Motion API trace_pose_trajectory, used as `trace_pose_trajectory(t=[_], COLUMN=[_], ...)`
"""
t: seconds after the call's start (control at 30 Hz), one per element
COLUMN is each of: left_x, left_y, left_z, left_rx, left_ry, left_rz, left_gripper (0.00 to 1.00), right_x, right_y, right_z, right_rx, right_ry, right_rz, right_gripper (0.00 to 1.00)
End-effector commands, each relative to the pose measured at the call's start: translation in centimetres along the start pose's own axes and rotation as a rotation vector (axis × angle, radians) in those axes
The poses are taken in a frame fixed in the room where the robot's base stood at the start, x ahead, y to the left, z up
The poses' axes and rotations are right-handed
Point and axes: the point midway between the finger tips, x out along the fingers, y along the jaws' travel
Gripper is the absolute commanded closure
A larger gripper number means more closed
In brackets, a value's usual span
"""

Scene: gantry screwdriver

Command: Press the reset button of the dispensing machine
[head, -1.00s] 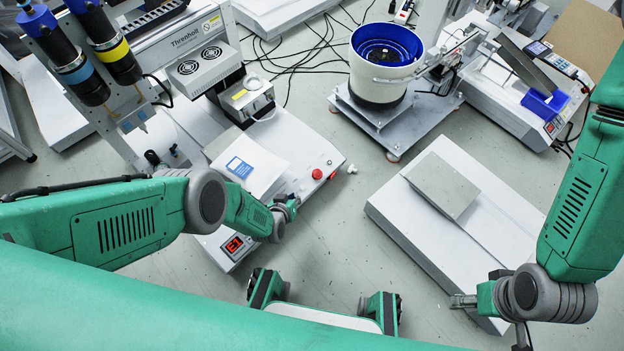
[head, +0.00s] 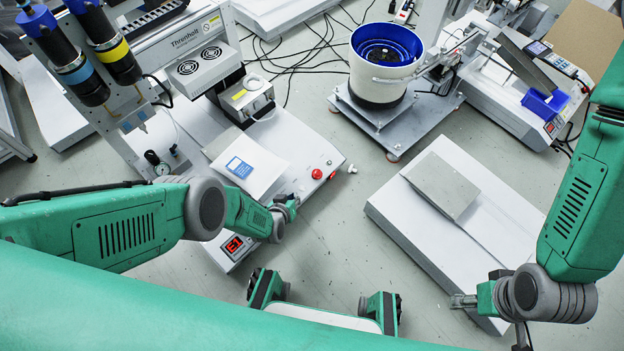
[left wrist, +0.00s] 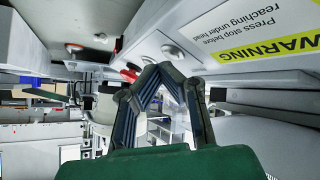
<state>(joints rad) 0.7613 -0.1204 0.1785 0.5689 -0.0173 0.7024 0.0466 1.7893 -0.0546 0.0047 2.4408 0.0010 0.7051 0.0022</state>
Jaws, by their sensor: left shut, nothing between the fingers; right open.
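My left gripper (head: 291,203) is shut and empty at the machine's front edge, between that button and the display. In the left wrist view its closed fingertips (left wrist: 158,70) appear close to a round pale button (left wrist: 172,52) on the machine's face; contact cannot be told. No reset label is readable. My right gripper (head: 466,300) is open beside the right-hand white base.
A yellow warning label (left wrist: 270,50) is on the machine. A white bucket with a blue inside (head: 386,62) stands behind, and a low white base with a grey plate (head: 442,186) lies to the right. Cables cross the floor at the back. Floor between the two bases is clear.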

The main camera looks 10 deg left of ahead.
Motion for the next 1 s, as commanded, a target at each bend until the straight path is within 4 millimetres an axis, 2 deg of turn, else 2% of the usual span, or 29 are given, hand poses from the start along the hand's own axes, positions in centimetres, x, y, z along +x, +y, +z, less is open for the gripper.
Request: trace_pose_trajectory(t=[0.73,1.0], left_x=[0.47,-0.19], left_y=[-0.29,0.13], left_z=[0.36,-0.15], left_rx=[0.0,-0.001], left_ry=[-0.001,-0.001], left_rz=[0.001,0.001], left_gripper=[1.0,1.0], right_x=[0.0,-0.78], right_y=[0.0,0.0], right_z=[0.0,-0.04], right_rx=[0.0,0.0], right_ry=[0.0,0.0], right_rz=[0.0,0.0], right_gripper=[0.45,0.45])
